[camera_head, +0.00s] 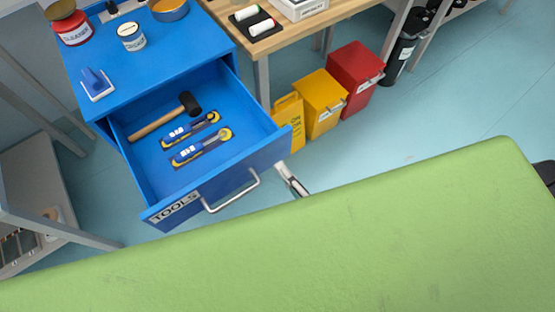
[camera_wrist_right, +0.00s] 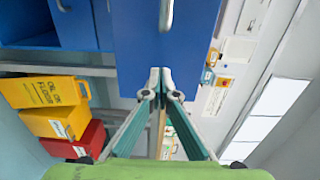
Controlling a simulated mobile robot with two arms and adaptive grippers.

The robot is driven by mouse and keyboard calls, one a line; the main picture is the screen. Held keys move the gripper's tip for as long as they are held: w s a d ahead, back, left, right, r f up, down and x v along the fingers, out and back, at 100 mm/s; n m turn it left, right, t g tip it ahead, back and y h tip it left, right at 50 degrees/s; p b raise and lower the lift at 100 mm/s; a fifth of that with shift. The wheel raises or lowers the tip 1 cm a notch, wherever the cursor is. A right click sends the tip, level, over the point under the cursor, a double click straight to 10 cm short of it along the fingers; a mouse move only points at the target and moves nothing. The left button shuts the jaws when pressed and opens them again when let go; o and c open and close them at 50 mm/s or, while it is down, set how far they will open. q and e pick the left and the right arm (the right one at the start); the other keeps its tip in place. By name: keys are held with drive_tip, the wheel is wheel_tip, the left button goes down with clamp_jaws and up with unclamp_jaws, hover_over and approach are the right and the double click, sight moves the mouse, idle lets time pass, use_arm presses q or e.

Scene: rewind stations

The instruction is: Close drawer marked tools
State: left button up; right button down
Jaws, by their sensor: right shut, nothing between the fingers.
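The blue drawer marked TOOLS (camera_head: 222,192) stands open from the blue cabinet (camera_head: 180,42) in the head view. A mallet (camera_head: 167,117) and two packaged tools (camera_head: 200,148) lie inside it. The drawer's metal handle (camera_head: 233,192) is on its front panel. My right gripper (camera_head: 283,167) is at the right end of the drawer front, partly hidden by my green body part. In the right wrist view the gripper (camera_wrist_right: 160,75) is shut and empty, its tips close to a blue panel (camera_wrist_right: 165,35); I cannot tell whether they touch. My left gripper is not in view.
A workbench (camera_head: 290,32) adjoins the cabinet. A grey shelf (camera_head: 40,190) stands at the left.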

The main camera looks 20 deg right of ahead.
sight(271, 156)
drive_tip(key=shift+x, duration=1.25)
drive_tip(key=shift+w+a, duration=0.1)
drive_tip(key=shift+w, duration=0.4)
drive_tip(key=b+x, duration=0.3)
drive_tip(key=x, duration=1)
drive_tip(key=b+x, duration=0.3)
drive_tip(key=x, duration=1)
drive_tip(key=shift+a+f+b, duration=0.1)
drive_tip(key=shift+f+b, duration=0.1)
drive_tip(key=shift+b, duration=0.2)
drive_tip(key=shift+w+a, duration=0.15)
drive_tip(key=shift+w, duration=0.45)
drive_tip(key=shift+w+r, duration=0.1)
drive_tip(key=shift+r, duration=0.15)
drive_tip(key=shift+r, duration=0.15)
